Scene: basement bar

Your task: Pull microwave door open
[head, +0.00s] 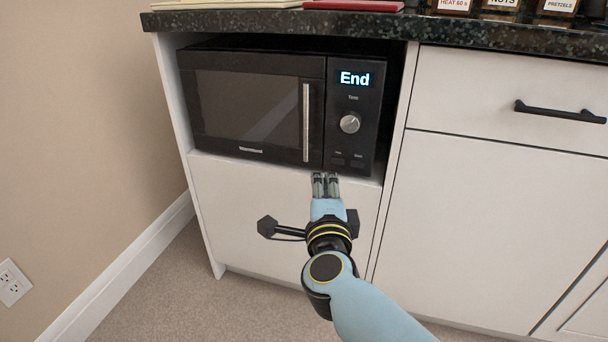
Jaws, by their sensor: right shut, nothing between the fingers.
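A black microwave (255,60) sits in an open niche under the counter. Its door (245,110) is closed, and a vertical silver handle (306,122) runs along the door's right side. The control panel at right shows "End" above a round knob (350,123). My right gripper (325,176) is shut and empty. In the picture its fingertips are just below the microwave's lower edge, slightly right of the handle's lower end, and apart from the handle. My left gripper is not in view.
A dark stone counter (270,22) overhangs the niche, with a red item (353,6) and several labelled jars on top. A white drawer with a black pull (560,111) is at right. A beige wall (80,90) stands at left. Carpet is clear below.

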